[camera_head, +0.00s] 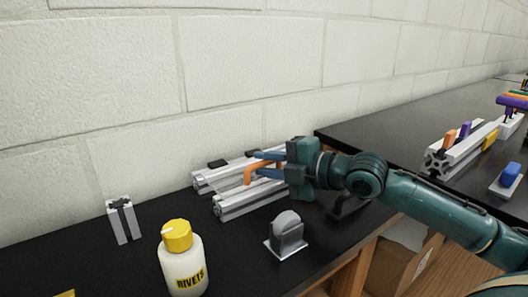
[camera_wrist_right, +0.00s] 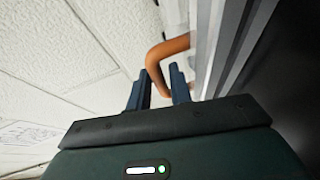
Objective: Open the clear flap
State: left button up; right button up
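The clear flap (camera_head: 229,182) is a see-through panel, hard to make out, between two silver extrusion bars on the left black table. Its orange handle (camera_head: 256,172) is a bent bar; it also shows in the right wrist view (camera_wrist_right: 166,49). My right gripper (camera_head: 262,162) reaches in from the right over the bars. In the right wrist view the two blue fingers (camera_wrist_right: 161,85) stand close on either side of the handle, with little gap. The flap's tilt cannot be told. My left gripper is not in view.
A yellow-capped rivet bottle (camera_head: 184,262) stands at the front, with a grey bracket (camera_head: 286,236) to its right. A short extrusion piece (camera_head: 123,222) stands at left. A brick wall (camera_head: 240,65) is behind. Another table (camera_head: 425,118) at right holds more parts.

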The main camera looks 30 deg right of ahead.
jog(key=shift+w+a, duration=0.3)
jog(key=shift+w, duration=0.05)
jog(key=shift+c, duration=0.4)
grip_shut()
